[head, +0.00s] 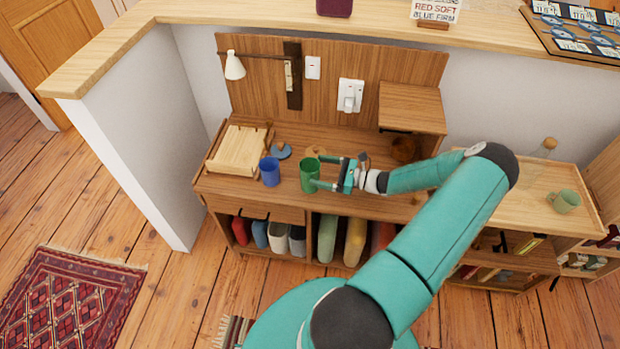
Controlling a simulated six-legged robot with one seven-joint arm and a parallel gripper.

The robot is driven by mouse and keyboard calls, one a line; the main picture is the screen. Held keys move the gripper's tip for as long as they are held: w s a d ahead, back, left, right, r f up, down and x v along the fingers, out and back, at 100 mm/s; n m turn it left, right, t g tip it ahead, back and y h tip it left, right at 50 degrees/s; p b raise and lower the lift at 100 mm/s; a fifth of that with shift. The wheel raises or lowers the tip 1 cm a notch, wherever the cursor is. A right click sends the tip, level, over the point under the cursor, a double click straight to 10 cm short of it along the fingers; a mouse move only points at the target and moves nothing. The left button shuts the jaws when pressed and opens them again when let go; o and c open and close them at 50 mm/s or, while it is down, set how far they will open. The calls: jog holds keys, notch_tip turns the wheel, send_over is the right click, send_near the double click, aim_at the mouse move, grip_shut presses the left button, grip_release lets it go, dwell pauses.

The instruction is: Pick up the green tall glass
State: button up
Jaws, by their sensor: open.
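The green tall glass (308,177) stands upright near the front edge of the wooden desk (240,187). My gripper (325,172) comes in from the right at the glass's height. Its jaws are open, with the two fingers pointing left at the glass. The fingertips reach the glass's right side; I cannot tell whether they touch it or how far they pass around it. The glass looks unlifted.
A blue cup (269,171) stands close to the left of the glass. A wooden box (238,150) lies farther left. A small blue-grey item (282,151) and a round wooden piece (316,152) lie behind. A green mug (565,201) sits on the right-hand surface.

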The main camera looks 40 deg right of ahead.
aim_at(304, 166)
jog(key=x, duration=0.6)
jog(key=shift+a+r, duration=0.1)
jog(key=shift+r, duration=0.1)
jog(key=c, duration=1.5)
jog(key=shift+r, duration=0.1)
